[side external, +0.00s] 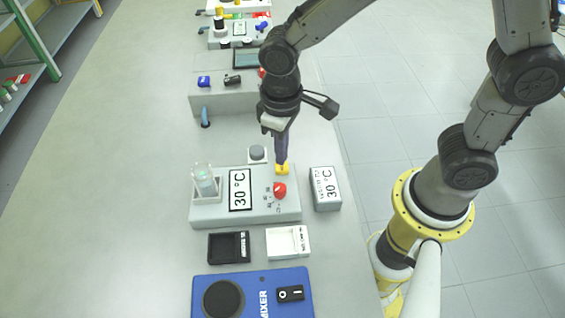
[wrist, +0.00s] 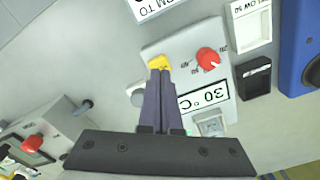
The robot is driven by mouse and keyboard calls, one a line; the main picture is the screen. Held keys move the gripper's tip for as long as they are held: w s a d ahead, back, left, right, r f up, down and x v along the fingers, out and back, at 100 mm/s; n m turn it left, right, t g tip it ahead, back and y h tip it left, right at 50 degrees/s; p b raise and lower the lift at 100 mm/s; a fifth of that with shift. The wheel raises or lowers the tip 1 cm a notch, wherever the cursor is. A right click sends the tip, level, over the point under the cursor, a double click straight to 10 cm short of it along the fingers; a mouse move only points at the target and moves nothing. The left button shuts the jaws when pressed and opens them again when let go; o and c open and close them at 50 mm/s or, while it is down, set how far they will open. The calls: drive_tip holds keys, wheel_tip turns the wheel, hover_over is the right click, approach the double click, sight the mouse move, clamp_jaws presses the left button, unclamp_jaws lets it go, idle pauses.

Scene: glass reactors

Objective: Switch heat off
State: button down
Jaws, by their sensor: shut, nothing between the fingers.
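The grey heating unit (side external: 207,215) stands on the bench, with a "30 °C" display (side external: 240,190), a red knob (side external: 279,189), a yellow switch (side external: 282,169) and a clear glass vessel (side external: 205,180) in its holder. My gripper (side external: 281,160) is shut and points down with its tips at the yellow switch. In the wrist view the closed fingers (wrist: 159,75) reach the yellow switch (wrist: 159,62) and partly cover it; I cannot tell whether they touch. The red knob (wrist: 208,59) is clear of the fingers there.
A grey labelled box (side external: 326,188) stands right of the unit. A black tray (side external: 229,247), a white tray (side external: 288,242) and a blue mixer (side external: 252,292) lie in front. A round grey knob (side external: 257,154) is close to the gripper. Another grey unit (side external: 225,100) stands behind. The bench's left side is clear.

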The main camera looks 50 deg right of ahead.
drive_tip(key=shift+f, duration=0.2)
drive_tip(key=shift+f, duration=0.9)
drive_tip(key=shift+r, duration=3.55)
drive_tip(key=s+d+r+m+t, duration=0.3)
drive_tip(key=d+r+t, duration=0.1)
drive_tip(key=d+r, duration=0.6)
drive_tip(key=s+d+t, duration=0.1)
drive_tip(key=s+d, duration=0.3)
drive_tip(key=s, duration=0.5)
drive_tip(key=shift+s+d+f+t, duration=0.3)
drive_tip(key=shift+d+f, duration=0.1)
drive_tip(key=shift+f, duration=0.05)
